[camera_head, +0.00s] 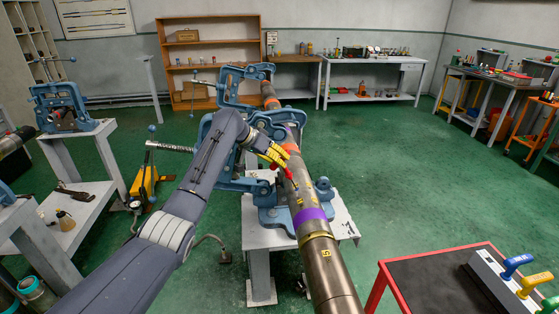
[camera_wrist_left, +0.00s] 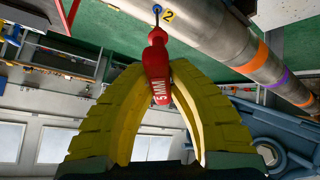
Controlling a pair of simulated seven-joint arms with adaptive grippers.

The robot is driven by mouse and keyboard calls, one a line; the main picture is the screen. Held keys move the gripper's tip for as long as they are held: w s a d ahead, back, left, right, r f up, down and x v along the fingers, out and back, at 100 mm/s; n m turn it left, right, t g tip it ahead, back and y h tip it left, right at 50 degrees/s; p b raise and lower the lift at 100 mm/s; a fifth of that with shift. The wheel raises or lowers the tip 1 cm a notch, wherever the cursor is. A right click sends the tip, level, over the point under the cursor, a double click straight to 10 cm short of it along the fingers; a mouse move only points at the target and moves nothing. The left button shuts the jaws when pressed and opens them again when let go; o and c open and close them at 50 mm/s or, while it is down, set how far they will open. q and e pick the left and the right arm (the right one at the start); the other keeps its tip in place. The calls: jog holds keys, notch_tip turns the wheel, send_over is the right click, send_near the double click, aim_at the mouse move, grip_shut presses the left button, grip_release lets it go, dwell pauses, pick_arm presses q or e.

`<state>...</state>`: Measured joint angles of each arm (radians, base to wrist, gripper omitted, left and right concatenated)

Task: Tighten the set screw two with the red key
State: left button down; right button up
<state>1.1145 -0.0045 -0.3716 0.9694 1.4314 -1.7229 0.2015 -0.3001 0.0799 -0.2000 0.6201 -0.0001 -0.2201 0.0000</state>
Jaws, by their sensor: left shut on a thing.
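My left gripper (camera_head: 276,156), with yellow fingers, is at the upper side of the long metal pipe (camera_head: 298,188), near the blue vise. In the left wrist view, the fingers are closed around the red key (camera_wrist_left: 157,72), whose handle reads "5MM". The key's thin dark shaft points away from the gripper toward the pipe. Its tip is at set screw two (camera_wrist_left: 157,8), beside a yellow "2" mark. I cannot tell how deeply the tip sits in the screw. My right gripper is not in view.
Blue pipe vises (camera_head: 240,88) hold the pipe on grey stands. A red-edged cart (camera_head: 420,280) at the lower right carries a rack with blue, yellow and green key handles (camera_head: 517,262). Green floor between the pipe and the right-hand benches is clear.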

pick_arm(q)
jog(key=n+y, duration=0.1)
jog(key=n, duration=0.1)
jog(key=n+t, duration=0.1)
jog(key=n, duration=0.2)
jog(key=shift+y, duration=0.4)
jog(key=shift+n, duration=0.3)
jog(key=shift+d+f, duration=0.3)
jog(key=shift+f, duration=0.3)
dwell(0.9)
jog(key=m+h, duration=0.1)
jog(key=m, duration=0.2)
jog(key=m+g+h, duration=0.1)
jog(key=m, duration=0.2)
jog(key=shift+f+m, duration=0.1)
jog(key=shift+m, duration=0.2)
jog(key=m+g, duration=0.1)
jog(key=m, duration=0.2)
jog(key=m+g+h, duration=0.1)
jog(key=m, duration=0.2)
jog(key=shift+s+g, duration=0.1)
jog(key=shift+g, duration=0.2)
